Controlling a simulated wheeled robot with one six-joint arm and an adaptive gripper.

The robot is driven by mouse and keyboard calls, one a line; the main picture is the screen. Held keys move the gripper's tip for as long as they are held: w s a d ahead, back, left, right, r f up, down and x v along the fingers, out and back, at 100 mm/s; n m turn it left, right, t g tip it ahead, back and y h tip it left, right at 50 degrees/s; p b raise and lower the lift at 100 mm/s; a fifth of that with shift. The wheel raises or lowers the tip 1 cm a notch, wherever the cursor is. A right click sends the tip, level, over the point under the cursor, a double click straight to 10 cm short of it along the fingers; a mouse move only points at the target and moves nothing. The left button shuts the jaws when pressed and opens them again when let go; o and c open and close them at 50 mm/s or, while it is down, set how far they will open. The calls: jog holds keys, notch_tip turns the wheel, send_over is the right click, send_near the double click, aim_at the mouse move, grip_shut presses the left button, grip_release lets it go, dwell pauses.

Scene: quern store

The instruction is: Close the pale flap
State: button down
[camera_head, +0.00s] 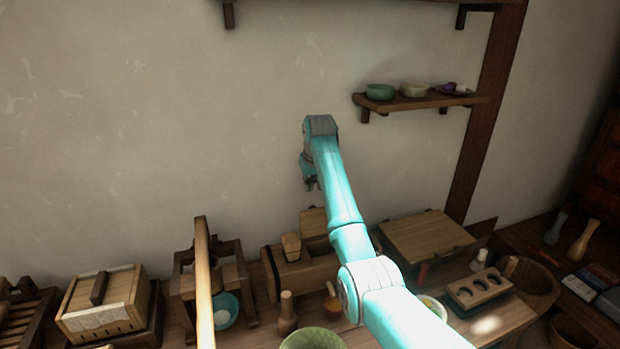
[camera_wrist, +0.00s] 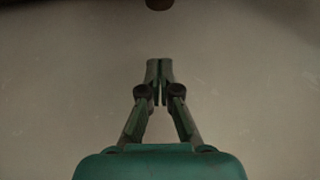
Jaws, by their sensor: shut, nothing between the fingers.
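A small pale brown panel (camera_head: 313,221) stands raised at the back of a wooden box (camera_head: 305,277) on the bench; it looks like the pale flap, though I cannot be sure. My arm hides part of the box's right side. My gripper (camera_head: 311,186) is above the panel in the head view, in front of the plaster wall and apart from the box.
A tall pale post (camera_head: 204,285) rises at the front left. A slatted pale box (camera_head: 100,305) stands left, and a flat-lidded box (camera_head: 427,236) right. A wall shelf (camera_head: 420,101) with bowls is at upper right. The bench is crowded; the air before the wall is free.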

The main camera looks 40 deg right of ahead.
aim_at(314, 219)
jog(key=shift+s+a+f, duration=0.2)
jog(key=shift+s+f, duration=0.45)
jog(key=shift+f, duration=0.3)
jog(key=shift+s+a+f, duration=0.15)
jog(key=shift+s+f, duration=0.45)
jog(key=shift+f, duration=0.3)
